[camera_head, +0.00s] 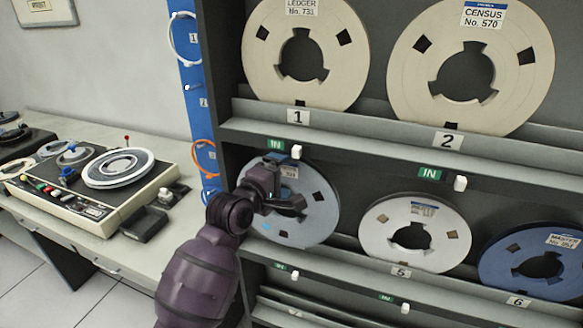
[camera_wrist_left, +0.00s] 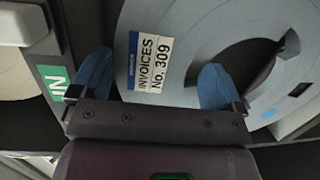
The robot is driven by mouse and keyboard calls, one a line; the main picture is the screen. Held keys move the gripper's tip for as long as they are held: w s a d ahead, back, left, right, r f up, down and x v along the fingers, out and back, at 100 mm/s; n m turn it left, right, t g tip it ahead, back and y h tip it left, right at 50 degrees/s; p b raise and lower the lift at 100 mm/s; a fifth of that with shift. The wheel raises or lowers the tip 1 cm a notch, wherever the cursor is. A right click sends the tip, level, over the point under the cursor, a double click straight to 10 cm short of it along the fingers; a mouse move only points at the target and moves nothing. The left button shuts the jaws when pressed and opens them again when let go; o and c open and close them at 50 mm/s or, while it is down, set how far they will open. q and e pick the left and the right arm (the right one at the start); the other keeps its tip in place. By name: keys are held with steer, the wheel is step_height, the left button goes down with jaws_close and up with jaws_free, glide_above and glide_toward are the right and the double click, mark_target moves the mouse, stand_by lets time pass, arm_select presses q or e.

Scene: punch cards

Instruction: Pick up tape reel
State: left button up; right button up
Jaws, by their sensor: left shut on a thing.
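A pale blue-grey tape reel (camera_head: 314,226) stands in the left slot of the shelf's middle row. In the left wrist view the reel (camera_wrist_left: 205,30) carries a white label (camera_wrist_left: 150,65) reading "INVOICES No. 309". My left gripper (camera_head: 282,196) is shut on the reel's flange, with the label between its blue fingertips (camera_wrist_left: 156,78). One finger is outside the rim and the other is at the hub opening. The gripper and wrist hide the reel's upper left and hub in the head view. My right gripper is not in view.
Large cream reels, Ledger (camera_head: 342,65) and Census (camera_head: 405,70), stand on the upper shelf. A grey-white reel (camera_head: 378,232) and a dark blue reel (camera_head: 500,268) stand to the right. A tape deck (camera_head: 60,197) sits on the left bench. Shelf lips (camera_head: 375,140) run above the gripper.

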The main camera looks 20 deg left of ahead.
arm_select(q)
steer(key=v, duration=1)
steer(key=shift+s+f, duration=0.25)
steer(key=shift+s, duration=0.15)
